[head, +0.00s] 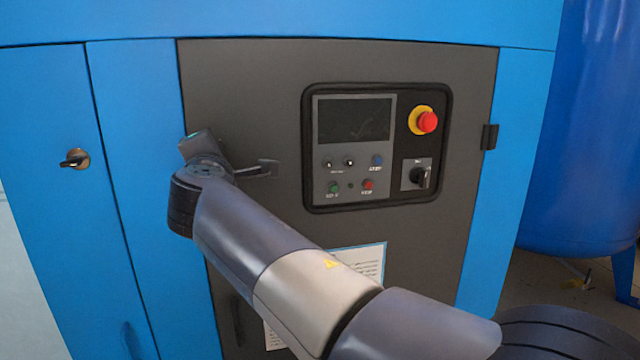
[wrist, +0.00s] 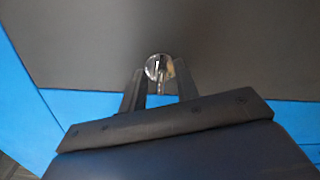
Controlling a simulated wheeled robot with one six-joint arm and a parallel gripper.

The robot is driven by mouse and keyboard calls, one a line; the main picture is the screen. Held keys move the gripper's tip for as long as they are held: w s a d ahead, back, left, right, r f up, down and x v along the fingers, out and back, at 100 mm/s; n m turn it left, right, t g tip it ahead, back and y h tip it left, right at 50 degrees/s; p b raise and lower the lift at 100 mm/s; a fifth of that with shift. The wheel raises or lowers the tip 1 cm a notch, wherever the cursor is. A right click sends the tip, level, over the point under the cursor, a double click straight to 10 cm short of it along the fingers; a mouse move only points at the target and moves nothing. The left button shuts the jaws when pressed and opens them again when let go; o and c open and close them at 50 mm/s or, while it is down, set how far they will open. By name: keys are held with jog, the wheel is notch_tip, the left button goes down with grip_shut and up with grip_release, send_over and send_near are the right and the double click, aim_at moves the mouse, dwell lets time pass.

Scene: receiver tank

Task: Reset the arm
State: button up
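My gripper (wrist: 158,78) shows in the wrist view with its two dark fingers apart and nothing held between them. A round silver lock with a key-like piece (wrist: 160,68) appears just beyond and between the fingertips, on the dark panel; I cannot tell whether the fingers touch it. In the head view my arm reaches from the lower right to the left part of the dark panel (head: 240,90).
A control panel (head: 352,195) with a screen, small buttons and a red emergency stop (head: 427,121) is right of my wrist. A lock with a black key (head: 75,158) sits on the blue left panel. A blue tank (head: 590,130) stands at right. A paper label (head: 362,262) is partly behind my arm.

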jog(key=shift+s+r+n+p, duration=0.1)
jog(key=shift+s+n+p, duration=0.2)
jog(key=shift+n+p, duration=2.05)
jog(key=shift+s+r+n+p, duration=0.1)
jog(key=shift+s+n+p, duration=0.25)
jog(key=shift+n+p, duration=1.95)
jog(key=shift+s+n+p, duration=0.3)
jog(key=shift+n+p, duration=2.05)
